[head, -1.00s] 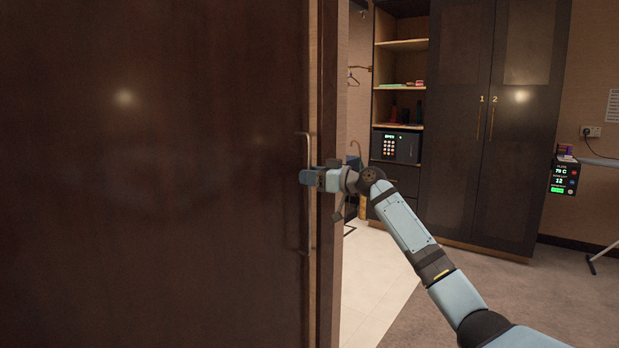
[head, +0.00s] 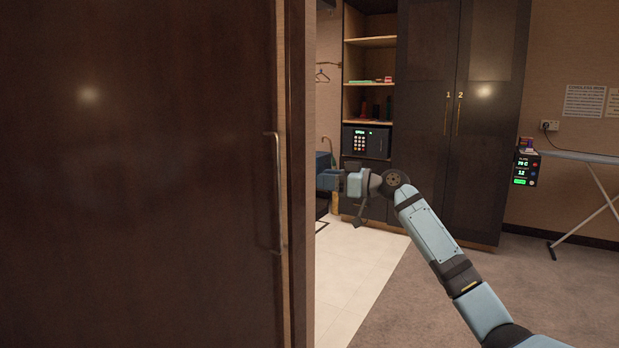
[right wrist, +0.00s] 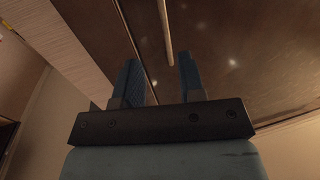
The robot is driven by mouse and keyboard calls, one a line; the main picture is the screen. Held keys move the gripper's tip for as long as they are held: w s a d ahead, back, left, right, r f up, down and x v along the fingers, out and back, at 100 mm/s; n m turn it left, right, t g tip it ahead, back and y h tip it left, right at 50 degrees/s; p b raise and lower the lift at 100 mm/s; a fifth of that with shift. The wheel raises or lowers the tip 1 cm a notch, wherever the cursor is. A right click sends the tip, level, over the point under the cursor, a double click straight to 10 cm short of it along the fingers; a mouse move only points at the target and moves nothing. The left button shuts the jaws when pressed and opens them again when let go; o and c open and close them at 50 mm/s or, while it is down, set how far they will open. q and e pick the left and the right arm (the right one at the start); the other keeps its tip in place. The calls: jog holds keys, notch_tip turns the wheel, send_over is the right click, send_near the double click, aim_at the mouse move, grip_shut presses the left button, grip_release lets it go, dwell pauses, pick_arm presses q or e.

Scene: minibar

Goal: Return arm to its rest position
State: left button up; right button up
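My right arm (head: 436,236) comes in from the lower right of the head view. Its gripper (head: 322,178) is raised just to the right of the dark door's edge, apart from the handle. In the right wrist view the two blue fingers (right wrist: 160,85) stand apart with nothing between them. The door handle (right wrist: 165,32) shows beyond the fingers there. My left arm and gripper are not in view.
A large dark door (head: 130,180) with a vertical metal handle (head: 277,195) fills the left. Behind are an open shelf with a safe (head: 366,142), a tall dark wardrobe (head: 480,130) and an ironing board (head: 590,157). The floor between is clear.

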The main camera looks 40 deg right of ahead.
jog(key=shift+s+d, duration=0.25)
jog(key=shift+s, duration=0.1)
dwell(0.3)
